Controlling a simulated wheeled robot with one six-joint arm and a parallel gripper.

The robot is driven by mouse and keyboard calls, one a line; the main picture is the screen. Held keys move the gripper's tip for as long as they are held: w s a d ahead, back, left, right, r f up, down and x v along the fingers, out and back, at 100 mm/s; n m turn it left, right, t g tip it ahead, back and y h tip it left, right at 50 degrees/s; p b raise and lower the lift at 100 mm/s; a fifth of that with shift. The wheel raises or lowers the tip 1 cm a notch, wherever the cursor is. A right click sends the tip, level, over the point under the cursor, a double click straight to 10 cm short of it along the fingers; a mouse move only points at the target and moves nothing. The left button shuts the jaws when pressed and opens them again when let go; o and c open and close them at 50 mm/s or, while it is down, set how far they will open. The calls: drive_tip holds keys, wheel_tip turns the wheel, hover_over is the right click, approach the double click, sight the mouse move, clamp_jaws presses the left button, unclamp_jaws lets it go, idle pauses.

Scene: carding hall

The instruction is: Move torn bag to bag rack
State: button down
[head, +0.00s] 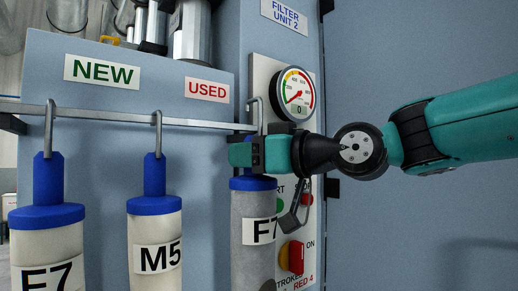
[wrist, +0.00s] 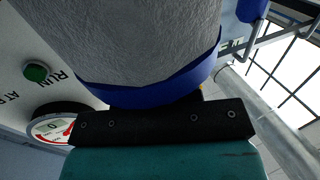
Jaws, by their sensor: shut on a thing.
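A grey bag (head: 251,215) with a blue collar and a label starting "F7" hangs upright in my gripper (head: 247,153) in the head view. A dark patch shows low on its side, at the picture's bottom edge. My gripper is shut on the bag's blue neck, just under its metal hook (head: 259,112). The hook is at the right end of the bag rack's rail (head: 200,122), below the USED sign; I cannot tell whether it rests on the rail. In the wrist view, the grey bag (wrist: 150,40) rises beyond the dark gripper jaw (wrist: 155,123).
Behind the gripper are a gauge (head: 294,93) and a control panel with a red-and-yellow switch (head: 292,257). The blue wall at right is bare.

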drive_tip(key=w+a+f+p, duration=0.1)
drive_tip(key=w+a+f, duration=0.1)
drive_tip(key=w, duration=0.3)
drive_tip(key=shift+w+a+f, duration=0.15)
drive_tip(key=shift+a, duration=0.6)
idle(0.3)
drive_tip(key=c, duration=0.7)
unclamp_jaws()
